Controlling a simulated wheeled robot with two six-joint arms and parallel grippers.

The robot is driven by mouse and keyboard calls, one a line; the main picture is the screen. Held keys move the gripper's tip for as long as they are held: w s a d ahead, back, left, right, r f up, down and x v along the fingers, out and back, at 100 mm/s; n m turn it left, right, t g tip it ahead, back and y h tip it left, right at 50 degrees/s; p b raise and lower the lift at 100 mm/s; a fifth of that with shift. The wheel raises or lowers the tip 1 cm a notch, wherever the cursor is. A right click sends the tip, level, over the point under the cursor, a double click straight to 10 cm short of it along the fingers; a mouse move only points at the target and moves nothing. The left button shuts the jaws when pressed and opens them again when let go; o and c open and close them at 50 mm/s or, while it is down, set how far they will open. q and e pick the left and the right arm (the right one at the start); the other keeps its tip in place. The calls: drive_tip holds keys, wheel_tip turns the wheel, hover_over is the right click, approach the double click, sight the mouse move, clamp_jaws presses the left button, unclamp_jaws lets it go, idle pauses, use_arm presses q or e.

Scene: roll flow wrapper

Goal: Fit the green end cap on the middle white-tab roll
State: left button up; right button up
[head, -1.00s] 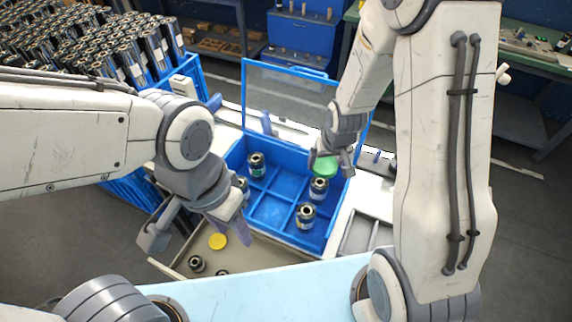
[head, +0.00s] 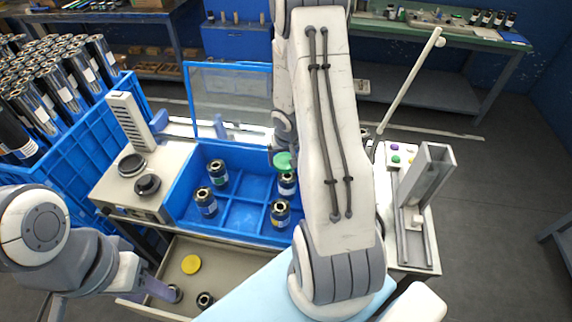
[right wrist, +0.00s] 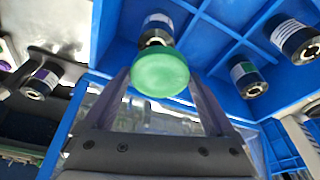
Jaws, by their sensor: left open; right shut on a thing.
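My right gripper is shut on the green end cap (head: 284,162), a round disc held over the right side of the blue divided bin. In the right wrist view the cap (right wrist: 160,73) sits between the fingers (right wrist: 160,98). It partly covers a dark roll (right wrist: 155,28) with a pale label. In the head view the roll (head: 287,185) just below the cap stands upright in the bin; contact with the cap cannot be told. Other rolls stand in the bin: green-labelled (head: 217,173), blue-labelled (head: 206,203) and one at front right (head: 280,213). My left gripper (head: 106,298) is open and empty at lower left.
The bin's clear blue-framed lid (head: 230,95) stands open behind. A blue crate (head: 70,165) of many rolls is at left, a metal-railed machine (head: 420,205) at right.

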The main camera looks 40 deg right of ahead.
sight(288, 171)
drive_tip(key=shift+s+d+f, duration=0.15)
drive_tip(key=shift+d+f, duration=0.3)
wheel_tip(288, 171, down, 5)
drive_tip(key=b, duration=0.5)
drive_tip(key=shift+f+b, duration=0.15)
drive_tip(key=shift+b, duration=0.25)
drive_tip(key=shift+a+f+b, duration=0.1)
drive_tip(key=shift+f+b, duration=0.5)
drive_tip(key=shift+b, duration=0.05)
idle(0.7)
drive_tip(key=o, duration=1)
drive_tip(key=shift+r, duration=0.15)
drive_tip(key=shift+p+v, duration=4.1)
drive_tip(key=shift+v, duration=1.35)
drive_tip(key=shift+s+a, duration=0.1)
